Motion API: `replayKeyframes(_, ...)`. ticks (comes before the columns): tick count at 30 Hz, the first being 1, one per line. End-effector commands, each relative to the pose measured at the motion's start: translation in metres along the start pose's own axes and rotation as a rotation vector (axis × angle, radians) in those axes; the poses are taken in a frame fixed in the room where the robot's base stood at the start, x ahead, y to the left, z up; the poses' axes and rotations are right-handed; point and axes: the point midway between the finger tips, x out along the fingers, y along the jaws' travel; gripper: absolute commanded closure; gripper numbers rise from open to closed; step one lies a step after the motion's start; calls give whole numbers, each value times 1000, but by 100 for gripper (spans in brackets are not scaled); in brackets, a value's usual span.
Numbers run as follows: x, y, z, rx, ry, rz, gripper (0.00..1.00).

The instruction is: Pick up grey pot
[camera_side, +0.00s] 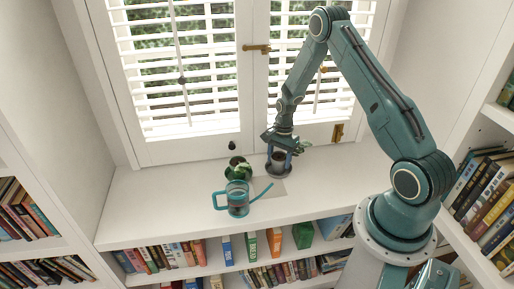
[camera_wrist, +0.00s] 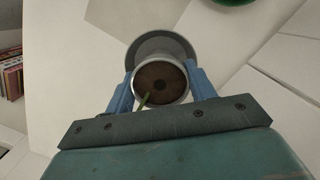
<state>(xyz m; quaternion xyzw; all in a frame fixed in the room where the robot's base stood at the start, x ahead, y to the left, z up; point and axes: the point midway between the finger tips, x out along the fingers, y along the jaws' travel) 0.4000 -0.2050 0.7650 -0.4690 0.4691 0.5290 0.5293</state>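The grey pot (camera_wrist: 161,84) has a pale rim and is filled with brown soil, with a thin green sprig at its front edge. In the wrist view it sits between the two blue fingers of my gripper (camera_wrist: 160,78), one against each side, with no clear gap. A wider grey round dish (camera_wrist: 160,38) shows behind and below the pot. In the side view my gripper (camera_side: 279,160) points down over the window ledge, at its back near the window, and its fingers partly hide the pot. I cannot tell whether the pot is clear of what is under it.
A teal glass mug (camera_side: 237,198) and a green round object (camera_side: 238,169) stand left of my gripper on the white ledge (camera_side: 160,205). A grey flat patch (camera_side: 271,187) lies in front. The shuttered window is close behind. The ledge's left part is free.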

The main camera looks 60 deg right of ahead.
Motion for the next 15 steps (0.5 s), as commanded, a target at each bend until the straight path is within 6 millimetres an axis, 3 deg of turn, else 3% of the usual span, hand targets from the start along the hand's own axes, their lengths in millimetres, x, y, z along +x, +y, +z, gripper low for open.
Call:
replayKeyframes(1,0,0,0,0,0,0,67)
replayKeyframes(3,0,0,0,0,0,-1,80)
replayKeyframes(4,0,0,0,0,0,-1,82)
replayKeyframes(15,-5,-1,0,0,1,-2,82)
